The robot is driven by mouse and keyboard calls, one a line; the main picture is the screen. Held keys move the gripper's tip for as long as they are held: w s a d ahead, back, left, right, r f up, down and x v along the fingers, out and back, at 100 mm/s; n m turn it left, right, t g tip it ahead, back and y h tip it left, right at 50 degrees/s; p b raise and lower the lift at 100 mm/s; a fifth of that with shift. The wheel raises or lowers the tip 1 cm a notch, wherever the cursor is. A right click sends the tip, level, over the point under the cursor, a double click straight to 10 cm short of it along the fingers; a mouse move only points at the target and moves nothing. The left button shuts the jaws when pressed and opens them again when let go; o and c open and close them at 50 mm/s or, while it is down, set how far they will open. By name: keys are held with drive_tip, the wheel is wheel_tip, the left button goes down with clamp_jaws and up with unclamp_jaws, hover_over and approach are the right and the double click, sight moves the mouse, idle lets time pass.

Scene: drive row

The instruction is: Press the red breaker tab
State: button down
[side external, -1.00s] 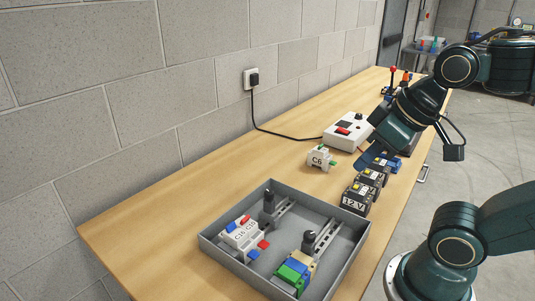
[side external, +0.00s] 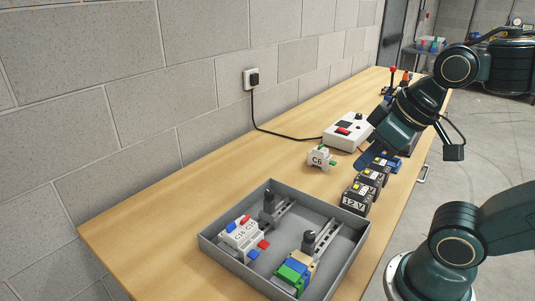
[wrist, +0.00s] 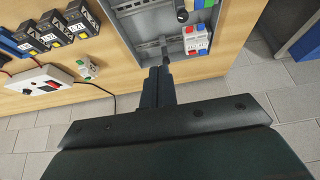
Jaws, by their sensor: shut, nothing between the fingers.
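A white breaker block marked C16 (side external: 243,237) sits in the grey tray (side external: 210,252), with small red tabs (side external: 246,219) and blue tabs at its ends. In the side view my gripper (side external: 364,162) is above the table, up and right of the tray, and well apart from the breaker block.
Black knobs on metal rails and a green, blue and tan block (side external: 293,274) are also in the tray. Behind it stand several 12 V boxes (side external: 357,199), a white C6 breaker (side external: 318,158) and a corded white box (side external: 347,133). The table's left end is clear.

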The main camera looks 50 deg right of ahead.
drive_tip(key=shift+w, duration=0.1)
drive_tip(key=n+g+h, duration=0.5)
drive_tip(key=n+h, duration=0.3)
drive_tip(key=n, duration=0.1)
hover_over(264, 245)
wheel_tip(264, 245, down, 10)
drive_tip(key=f, duration=0.1)
drive_tip(key=shift+w+a+f+n+h, duration=0.2)
drive_tip(key=shift+a+f+n+h, duration=0.25)
drive_tip(key=shift+n+h, duration=0.15)
drive_tip(key=shift+f, duration=0.1)
drive_tip(key=shift+f, duration=4.3)
